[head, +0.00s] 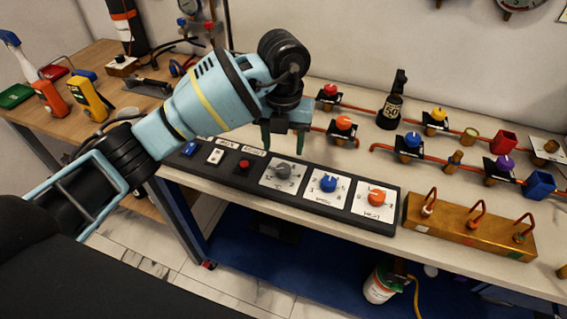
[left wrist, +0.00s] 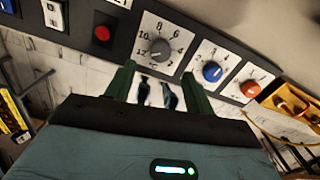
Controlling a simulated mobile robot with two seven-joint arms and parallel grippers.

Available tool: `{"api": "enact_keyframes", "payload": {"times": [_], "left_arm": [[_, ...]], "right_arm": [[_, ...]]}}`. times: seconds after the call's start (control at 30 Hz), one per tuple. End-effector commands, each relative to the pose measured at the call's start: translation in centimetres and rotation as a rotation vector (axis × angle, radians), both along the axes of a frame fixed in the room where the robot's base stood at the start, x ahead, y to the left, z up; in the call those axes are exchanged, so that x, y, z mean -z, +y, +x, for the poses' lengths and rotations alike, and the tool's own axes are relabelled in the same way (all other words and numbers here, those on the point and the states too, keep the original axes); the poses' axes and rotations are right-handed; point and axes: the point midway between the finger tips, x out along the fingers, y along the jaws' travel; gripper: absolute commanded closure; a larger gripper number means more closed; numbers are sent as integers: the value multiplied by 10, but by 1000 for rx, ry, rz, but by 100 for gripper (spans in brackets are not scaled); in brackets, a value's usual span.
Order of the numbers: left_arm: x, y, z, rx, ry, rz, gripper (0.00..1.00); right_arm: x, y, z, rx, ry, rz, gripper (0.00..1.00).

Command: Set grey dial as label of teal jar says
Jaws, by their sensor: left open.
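The grey dial (head: 283,171) sits on a white numbered plate on the black panel, left of a blue dial and an orange dial. In the left wrist view the grey dial (left wrist: 160,48) shows printed numbers around it, among them 6, 8, 10 and 12; its pointer setting is too small to tell. My left gripper (head: 284,141) is open and empty, its green fingers apart, above and behind the grey dial in the head view. In the left wrist view the open fingertips (left wrist: 158,70) lie just below the dial. I cannot make out a teal jar or its label. My right gripper is not in view.
The blue dial (head: 328,184) and orange dial (head: 376,197) stand close beside. A red button (head: 244,164) is to the left. A brass block (head: 468,227) with hooked handles stands right of the panel.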

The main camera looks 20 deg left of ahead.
Motion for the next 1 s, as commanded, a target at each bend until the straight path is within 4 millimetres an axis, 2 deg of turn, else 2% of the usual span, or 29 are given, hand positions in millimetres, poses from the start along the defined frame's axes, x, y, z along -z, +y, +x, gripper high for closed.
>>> {"api": "enact_keyframes", "payload": {"times": [0.3, 0.5, 0.87, 1.0], "left_arm": [[47, 0, -1, 1, 5, -1, 46], [67, -1, -1, 3, 2, -2, 46], [73, -1, -1, 3, 1, -2, 46], [73, -1, -1, 3, 1, -2, 62]], "right_arm": [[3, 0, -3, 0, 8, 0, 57], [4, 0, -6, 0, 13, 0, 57], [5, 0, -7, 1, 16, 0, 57], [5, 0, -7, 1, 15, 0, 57]]}}
